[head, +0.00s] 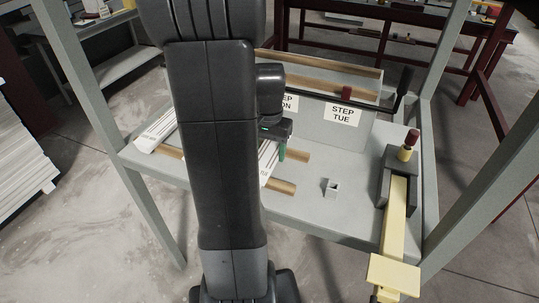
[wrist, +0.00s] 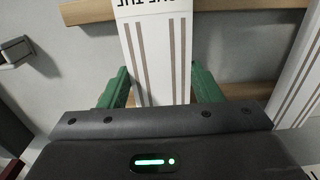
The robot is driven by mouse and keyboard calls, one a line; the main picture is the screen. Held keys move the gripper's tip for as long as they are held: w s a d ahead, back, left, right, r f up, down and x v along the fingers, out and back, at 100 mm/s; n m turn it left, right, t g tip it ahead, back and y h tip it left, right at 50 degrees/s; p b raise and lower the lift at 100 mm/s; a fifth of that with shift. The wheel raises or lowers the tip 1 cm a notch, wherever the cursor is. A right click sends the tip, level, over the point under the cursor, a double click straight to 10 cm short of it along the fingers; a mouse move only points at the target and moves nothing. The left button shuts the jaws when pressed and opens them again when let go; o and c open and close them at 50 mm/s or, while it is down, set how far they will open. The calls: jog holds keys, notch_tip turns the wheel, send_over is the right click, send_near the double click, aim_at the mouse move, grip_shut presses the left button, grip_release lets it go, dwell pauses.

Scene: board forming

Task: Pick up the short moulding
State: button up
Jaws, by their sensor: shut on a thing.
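A white moulding with printed lettering and thin brown stripes, which I take for the short moulding (wrist: 153,45), lies between the green fingers of my gripper (wrist: 158,88) in the wrist view. My gripper is shut on it. In the head view part of the moulding (head: 268,155) shows beside my arm, next to a green finger; my arm hides the rest. A second white moulding (head: 156,130) lies at the left on the wooden strips; it also shows at the right edge of the wrist view (wrist: 302,70). Whether the held piece touches the wooden strips cannot be told.
The grey bench (head: 330,215) carries wooden strips (head: 285,187), a small metal square tube (head: 331,187) and a yellow-and-grey clamp device (head: 396,205) at right. A panel with STEP labels (head: 343,115) stands behind. Grey posts (head: 455,150) frame the bench.

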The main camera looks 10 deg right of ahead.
aim_at(269, 153)
notch_tip(269, 153, up, 10)
jog(key=o, duration=0.7)
jog(key=c, duration=0.7)
jog(key=s+d+r+p, duration=0.15)
jog(key=s+d, duration=0.35)
jog(key=s, duration=0.8)
jog(key=s+d+p, duration=0.2)
jog(key=s+d, duration=0.4)
jog(key=s, duration=0.6)
jog(key=s+d+r+p, duration=0.1)
jog(key=s+d, duration=0.4)
jog(key=s, duration=0.8)
jog(key=shift+s+d+f+b, duration=0.1)
jog(key=shift+f+b, duration=0.75)
jog(key=shift+f, duration=0.4)
jog(key=shift+s+d+f+b, duration=0.1)
jog(key=shift+f+b, duration=0.7)
jog(key=shift+f, duration=0.4)
jog(key=shift+f, duration=0.2)
jog(key=shift+f+b, duration=1)
jog(key=shift+f, duration=0.3)
jog(key=shift+f, duration=0.3)
